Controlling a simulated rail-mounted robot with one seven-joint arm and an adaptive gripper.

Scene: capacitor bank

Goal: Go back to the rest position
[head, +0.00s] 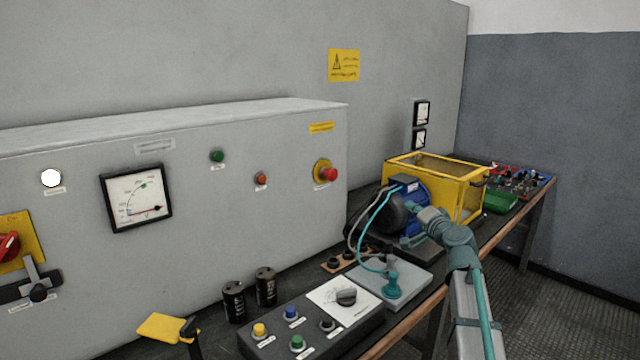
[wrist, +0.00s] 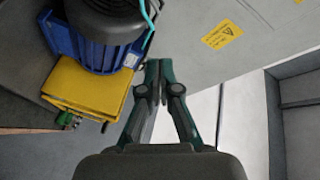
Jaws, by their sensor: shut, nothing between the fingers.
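My gripper (wrist: 158,75) shows in the wrist view with its two dark fingers drawn together at the tips. It is shut and empty, and nothing touches the fingertips. In the head view my arm (head: 470,305) rises from the lower right and bends toward the blue motor (head: 412,200). The fingers cannot be made out clearly there. In the wrist view the motor (wrist: 100,40) and the yellow box (wrist: 88,90) lie to the left of my fingers, apart from them in the picture.
A grey cabinet (head: 240,215) stands behind at left. Floor (head: 560,290) at right is clear.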

